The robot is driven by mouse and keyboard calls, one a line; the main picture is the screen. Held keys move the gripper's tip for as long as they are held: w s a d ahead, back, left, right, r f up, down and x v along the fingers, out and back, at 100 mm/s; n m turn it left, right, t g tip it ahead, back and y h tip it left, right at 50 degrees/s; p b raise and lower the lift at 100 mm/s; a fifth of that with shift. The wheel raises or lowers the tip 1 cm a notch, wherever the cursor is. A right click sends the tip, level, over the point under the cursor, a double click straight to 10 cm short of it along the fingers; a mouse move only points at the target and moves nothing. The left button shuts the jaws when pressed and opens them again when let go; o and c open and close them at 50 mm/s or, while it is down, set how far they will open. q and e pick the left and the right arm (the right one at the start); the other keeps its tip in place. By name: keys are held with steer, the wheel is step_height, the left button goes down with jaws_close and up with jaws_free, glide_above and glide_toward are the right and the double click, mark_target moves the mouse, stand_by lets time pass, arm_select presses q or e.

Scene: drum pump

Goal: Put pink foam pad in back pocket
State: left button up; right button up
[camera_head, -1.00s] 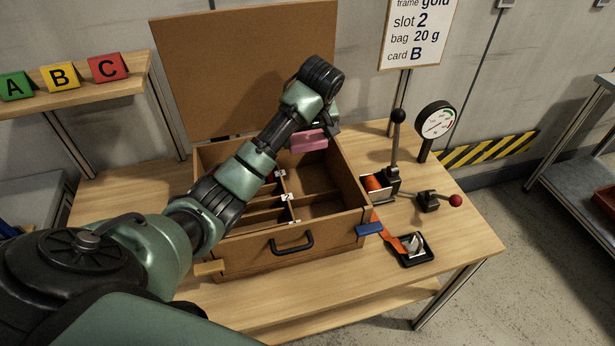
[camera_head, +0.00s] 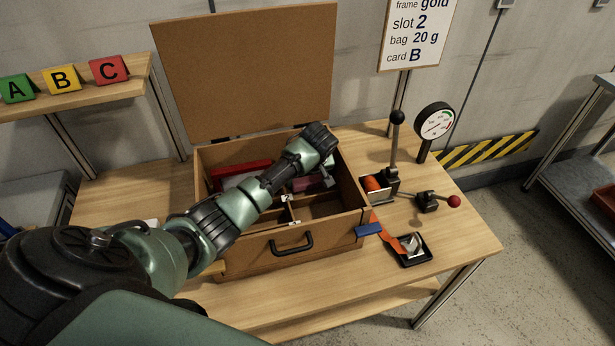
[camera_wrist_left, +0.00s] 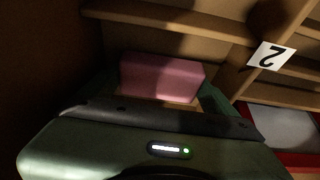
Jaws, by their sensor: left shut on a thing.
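The pink foam pad (camera_head: 314,182) is low inside the open brown case (camera_head: 330,228), in its back right part, partly hidden by my arm. It also shows in the left wrist view (camera_wrist_left: 160,77), between the green fingers. My left gripper (camera_head: 322,176) is shut on the pad and points down into the case. In the wrist view the pad sits in a dark compartment beside a divider with a white "2" label (camera_wrist_left: 270,55). Whether the pad touches the floor I cannot tell. My right gripper is not in view.
The case lid (camera_head: 245,75) stands open behind. A red object (camera_head: 240,172) lies in the back left compartment. Wooden dividers and case walls are close around the gripper. Right of the case are a lever device (camera_head: 380,186), a gauge (camera_head: 434,122) and a black tray (camera_head: 413,249).

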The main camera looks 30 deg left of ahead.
arm_select(q)
steer(key=shift+f, duration=0.1)
steer(key=o, duration=1.2)
steer(key=shift+r, duration=0.35)
steer(key=v, duration=1.1)
steer(key=shift+s+d+r, duration=0.2)
steer(key=shift+r, duration=0.1)
